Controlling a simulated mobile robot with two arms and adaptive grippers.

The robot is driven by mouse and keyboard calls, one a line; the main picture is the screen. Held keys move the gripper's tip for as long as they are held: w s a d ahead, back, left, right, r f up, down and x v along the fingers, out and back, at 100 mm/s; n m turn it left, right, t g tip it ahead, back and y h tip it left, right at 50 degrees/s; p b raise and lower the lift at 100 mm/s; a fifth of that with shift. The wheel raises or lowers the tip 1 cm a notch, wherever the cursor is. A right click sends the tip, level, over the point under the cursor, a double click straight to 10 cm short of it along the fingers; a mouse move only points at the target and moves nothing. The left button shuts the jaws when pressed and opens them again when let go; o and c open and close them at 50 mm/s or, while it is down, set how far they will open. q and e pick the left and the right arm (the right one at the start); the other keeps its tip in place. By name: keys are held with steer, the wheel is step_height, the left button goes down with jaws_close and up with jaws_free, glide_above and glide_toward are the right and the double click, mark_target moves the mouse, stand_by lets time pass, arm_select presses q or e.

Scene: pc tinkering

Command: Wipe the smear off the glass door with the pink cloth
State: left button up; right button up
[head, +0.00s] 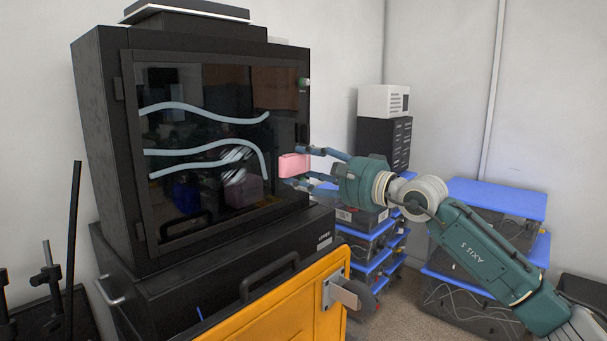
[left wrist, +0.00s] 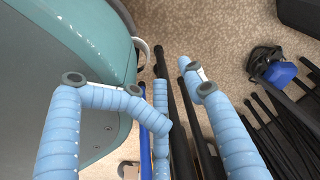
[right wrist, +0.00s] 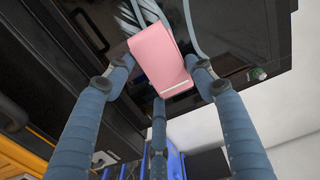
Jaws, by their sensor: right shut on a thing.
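The glass door (head: 215,95) is the dark front of a black cabinet, with light blue-grey smear streaks (head: 205,110) running across it. My right gripper (head: 306,167) is shut on the pink cloth (head: 293,164), a folded pink block near the door's right edge. In the right wrist view the cloth (right wrist: 160,55) sits between the fingers, with the door and smear lines behind it. I cannot tell whether the cloth touches the glass. My left gripper (left wrist: 165,105) shows only in the left wrist view, its light blue fingers spread with nothing between them, above carpet and dark rods.
A yellow-orange panel (head: 290,305) with a metal latch stands in front of the cabinet. Blue-lidded crates (head: 497,198) stand on the floor to the right, near a white box (head: 383,101) on a black unit. Black stands (head: 48,275) are at the lower left.

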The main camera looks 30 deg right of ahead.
steer(key=shift+b+v, duration=0.5)
steer(key=shift+v, duration=0.3)
arm_select(q)
steer(key=shift+w+d+r, duration=0.25)
steer(key=shift+w+r, duration=0.6)
steer(key=shift+r, duration=0.3)
